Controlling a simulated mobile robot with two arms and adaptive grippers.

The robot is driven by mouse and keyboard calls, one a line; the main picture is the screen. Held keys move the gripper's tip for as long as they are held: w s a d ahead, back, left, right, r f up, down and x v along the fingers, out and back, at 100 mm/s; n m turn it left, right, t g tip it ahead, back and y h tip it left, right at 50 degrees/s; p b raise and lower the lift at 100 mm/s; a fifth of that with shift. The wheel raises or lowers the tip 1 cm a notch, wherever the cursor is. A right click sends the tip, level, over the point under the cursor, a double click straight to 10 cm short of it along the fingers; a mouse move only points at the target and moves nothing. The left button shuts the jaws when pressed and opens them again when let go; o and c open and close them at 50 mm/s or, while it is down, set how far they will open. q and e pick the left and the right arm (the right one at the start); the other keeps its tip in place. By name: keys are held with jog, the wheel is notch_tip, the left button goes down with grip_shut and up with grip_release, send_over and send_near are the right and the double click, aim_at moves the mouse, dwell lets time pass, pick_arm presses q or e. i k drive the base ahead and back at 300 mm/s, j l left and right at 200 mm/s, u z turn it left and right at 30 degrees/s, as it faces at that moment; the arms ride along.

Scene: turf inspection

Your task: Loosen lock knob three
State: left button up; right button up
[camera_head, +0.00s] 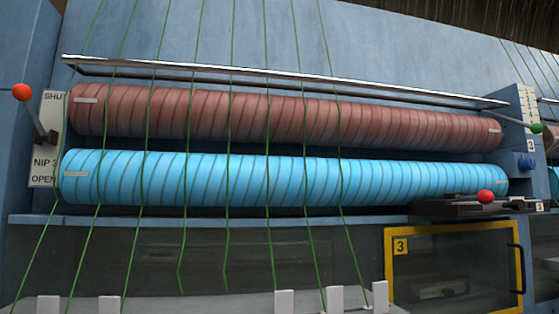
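Several knobs and levers sit around one roller station marked 3. A blue knob (526,163) is on the right end frame, just below a white label with a 3 (531,145). A red ball knob (485,196) stands on a dark slide block (455,208) below it, with another small 3 label (540,207). A green ball lever (537,128) is above. I cannot tell for certain which of these is the lock knob. Neither of my grippers is in view.
A red-ball lever (22,92) stands up at the left, by a NIP 3 SHUT/OPEN plate (46,140). Brown (280,116) and light-blue (280,180) rollers span the middle. Green strands (227,240) hang in front. A yellow-framed door (455,228) marked 3 is below right.

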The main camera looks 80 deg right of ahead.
aim_at(525, 165)
jog(key=z, duration=4.1)
